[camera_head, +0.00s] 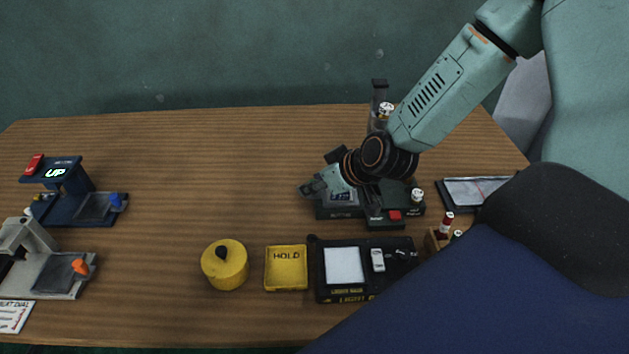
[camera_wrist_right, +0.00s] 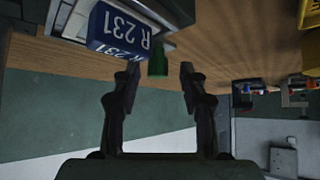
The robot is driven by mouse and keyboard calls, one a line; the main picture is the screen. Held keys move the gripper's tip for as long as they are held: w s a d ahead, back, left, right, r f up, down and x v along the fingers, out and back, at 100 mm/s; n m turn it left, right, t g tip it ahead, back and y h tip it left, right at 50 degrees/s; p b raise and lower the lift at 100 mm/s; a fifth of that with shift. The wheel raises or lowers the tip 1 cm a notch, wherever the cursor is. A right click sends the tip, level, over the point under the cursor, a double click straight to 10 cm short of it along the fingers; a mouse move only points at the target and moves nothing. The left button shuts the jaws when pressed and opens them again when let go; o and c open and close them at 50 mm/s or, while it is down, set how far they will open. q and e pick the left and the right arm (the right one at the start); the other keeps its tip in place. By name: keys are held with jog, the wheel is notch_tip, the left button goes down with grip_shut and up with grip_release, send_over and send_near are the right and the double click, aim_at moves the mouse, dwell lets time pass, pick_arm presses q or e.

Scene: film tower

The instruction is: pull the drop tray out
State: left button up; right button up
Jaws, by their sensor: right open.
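The dark film tower (camera_head: 378,125) stands at the back right of the table, with a low base and a red button (camera_head: 395,215). My right gripper (camera_head: 312,187) is at the left side of this base, and the arm hides part of the tower. In the right wrist view, the open gripper (camera_wrist_right: 159,75) has a green tab (camera_wrist_right: 158,64) between its fingertips. My left gripper is out of view.
A yellow HOLD tray (camera_head: 286,287), a yellow round pot (camera_head: 225,265) and a black panel with a white screen (camera_head: 344,265) stand along the front. A blue device marked UP (camera_head: 68,190) is at far left.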

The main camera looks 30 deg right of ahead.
jog(key=shift+w+r, duration=0.1)
jog(key=shift+r, duration=0.55)
notch_tip(320, 180, up, 3)
jog(key=shift+r, duration=0.2)
notch_tip(320, 180, up, 2)
jog(key=shift+r, duration=1.6)
